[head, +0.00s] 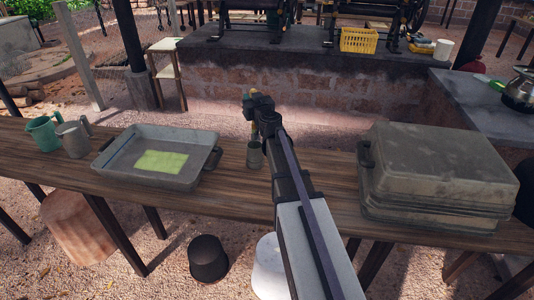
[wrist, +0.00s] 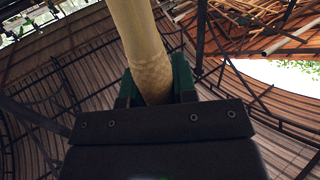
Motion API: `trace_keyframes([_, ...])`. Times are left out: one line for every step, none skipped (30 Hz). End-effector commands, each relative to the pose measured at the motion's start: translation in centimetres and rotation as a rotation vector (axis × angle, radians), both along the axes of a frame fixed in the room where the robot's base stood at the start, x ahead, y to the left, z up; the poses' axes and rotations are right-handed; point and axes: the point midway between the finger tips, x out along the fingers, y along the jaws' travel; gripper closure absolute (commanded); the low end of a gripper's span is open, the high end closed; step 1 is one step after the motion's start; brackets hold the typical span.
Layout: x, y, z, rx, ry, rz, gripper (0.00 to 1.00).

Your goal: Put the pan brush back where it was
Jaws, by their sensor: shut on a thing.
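The handle runs up out of the top of the picture. In the head view my arm hides most of the brush; a small yellowish bit shows just below the gripper. I cannot tell whether the brush touches the cup.
On the table (head: 330,182) a grey tray (head: 120,172) with a yellow-green sheet (head: 161,162) lies left of the cup. Two mugs (head: 43,133) (head: 74,138) stand at far left. A large grey case (head: 435,175) fills the right. Bare wood lies around the cup.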

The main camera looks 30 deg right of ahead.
Motion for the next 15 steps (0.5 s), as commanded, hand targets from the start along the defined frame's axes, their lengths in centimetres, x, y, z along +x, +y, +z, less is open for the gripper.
trace_keyframes([0.1, 0.0, -0.4, 0.000, 0.000, 0.000, 0.98])
trace_keyframes([0.1, 0.0, -0.9, 0.000, 0.000, 0.000, 0.98])
trace_keyframes([0.1, 0.0, -1.7, 0.000, 0.000, 0.000, 0.98])
trace_keyframes([0.1, 0.0, -2.5, 0.000, 0.000, 0.000, 0.98])
trace_keyframes([0.1, 0.0, -3.3, 0.000, 0.000, 0.000, 0.98])
trace_keyframes([0.1, 0.0, -4.4, 0.000, 0.000, 0.000, 0.98])
trace_keyframes([0.1, 0.0, -5.2, 0.000, 0.000, 0.000, 0.98])
trace_keyframes([0.1, 0.0, -5.9, 0.000, 0.000, 0.000, 0.98])
trace_keyframes([0.1, 0.0, -6.6, 0.000, 0.000, 0.000, 0.98])
trace_keyframes([0.1, 0.0, -6.8, 0.000, 0.000, 0.000, 0.98])
trace_keyframes([0.1, 0.0, -6.9, 0.000, 0.000, 0.000, 0.98])
trace_keyframes([0.1, 0.0, -6.7, 0.000, 0.000, 0.000, 0.98])
trace_keyframes([0.1, 0.0, -6.6, 0.000, 0.000, 0.000, 0.98])
trace_keyframes([0.1, 0.0, -6.6, 0.000, 0.000, 0.000, 0.98])
trace_keyframes([0.1, 0.0, -7.0, 0.000, 0.000, 0.000, 0.98])
